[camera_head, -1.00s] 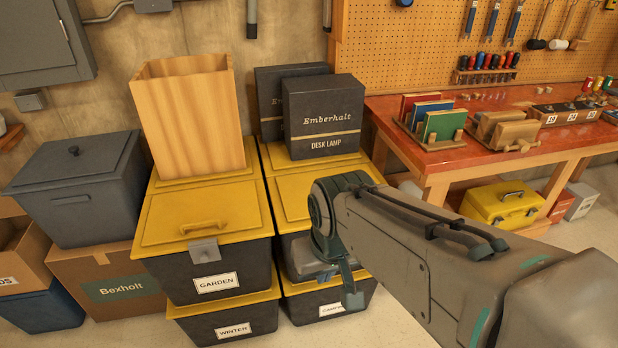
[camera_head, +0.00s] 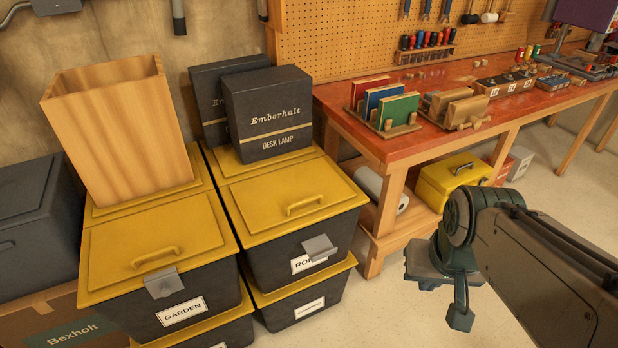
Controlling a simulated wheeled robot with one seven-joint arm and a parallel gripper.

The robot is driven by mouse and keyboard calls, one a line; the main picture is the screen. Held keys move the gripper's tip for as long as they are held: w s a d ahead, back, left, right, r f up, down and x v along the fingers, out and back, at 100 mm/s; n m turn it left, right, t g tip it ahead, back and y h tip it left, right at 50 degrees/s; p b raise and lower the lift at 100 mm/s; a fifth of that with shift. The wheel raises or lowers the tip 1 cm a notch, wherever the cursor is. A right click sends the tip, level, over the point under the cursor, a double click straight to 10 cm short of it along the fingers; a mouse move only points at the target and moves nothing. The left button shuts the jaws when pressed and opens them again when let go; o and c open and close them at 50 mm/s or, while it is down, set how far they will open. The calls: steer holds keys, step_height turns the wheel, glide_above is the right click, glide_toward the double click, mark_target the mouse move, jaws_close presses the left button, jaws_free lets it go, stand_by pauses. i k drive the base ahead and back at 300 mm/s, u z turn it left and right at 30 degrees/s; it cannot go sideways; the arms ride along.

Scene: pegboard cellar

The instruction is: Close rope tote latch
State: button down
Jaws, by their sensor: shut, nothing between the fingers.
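The rope tote (camera_head: 275,262) is a black box with a yellow lid (camera_head: 256,215), stacked on another tote. The lid lies down on it. Its grey latch (camera_head: 320,248) is on the front, below the lid's rim, and looks swung outward from the wall. It covers part of the white label, of which "RO" reads. My gripper (camera_head: 460,318) is shut and empty, pointing down over the floor to the right of the tote, well apart from the latch. Nothing hides the latch.
The garden tote (camera_head: 205,310) stands close on the left, with a wooden bin (camera_head: 120,135) on top. Desk lamp boxes (camera_head: 270,115) stand on the rope tote's back part. A red workbench (camera_head: 400,145) is behind on the right. Floor before the bench is clear.

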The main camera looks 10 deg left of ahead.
mark_target(319, 246)
steer(key=k, duration=0.9)
steer(key=u, duration=0.6)
